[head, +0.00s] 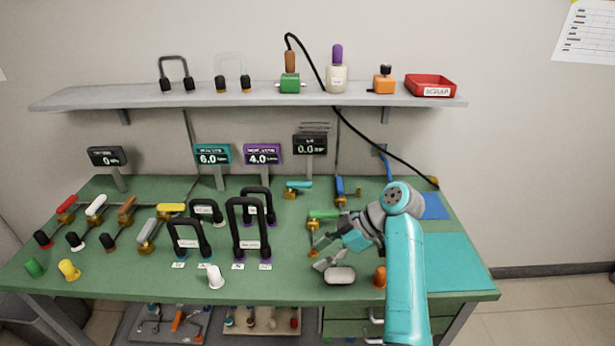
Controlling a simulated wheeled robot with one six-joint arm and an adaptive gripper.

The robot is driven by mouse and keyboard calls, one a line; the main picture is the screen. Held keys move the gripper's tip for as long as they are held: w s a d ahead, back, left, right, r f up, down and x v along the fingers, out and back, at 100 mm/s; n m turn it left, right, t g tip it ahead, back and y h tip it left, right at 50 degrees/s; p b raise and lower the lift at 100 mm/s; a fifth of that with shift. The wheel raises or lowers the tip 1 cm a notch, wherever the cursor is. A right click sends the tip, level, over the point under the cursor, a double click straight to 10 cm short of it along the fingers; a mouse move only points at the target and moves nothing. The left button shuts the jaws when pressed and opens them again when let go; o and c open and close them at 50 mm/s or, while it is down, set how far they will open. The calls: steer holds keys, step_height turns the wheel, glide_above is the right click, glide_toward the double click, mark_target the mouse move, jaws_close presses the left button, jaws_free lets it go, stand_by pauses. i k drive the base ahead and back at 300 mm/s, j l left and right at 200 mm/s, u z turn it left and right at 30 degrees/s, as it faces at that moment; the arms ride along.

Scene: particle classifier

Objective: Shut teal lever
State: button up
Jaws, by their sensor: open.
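The teal lever (299,185) sits on a small brass valve toward the back middle of the green bench. It lies roughly level, pointing across the picture. My gripper (319,254) is open, its fingers pointing left, in front of the teal lever and apart from it. A green lever (323,214) on a brass fitting stands between the two. Nothing shows between the fingers. The exact angle of the teal lever is too small to tell.
A blue lever (339,188) stands right of the teal one. Black looped hoses (248,203) rise to the left. A grey rounded block (340,275) and an orange cap (380,276) are near my gripper. The shelf (250,97) overhangs behind; teal mat (453,262) is clear.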

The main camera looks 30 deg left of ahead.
mark_target(290, 186)
steer(key=i+j, duration=0.45)
steer(key=i, duration=0.15)
steer(key=i+j, duration=0.45)
steer(key=i, duration=0.15)
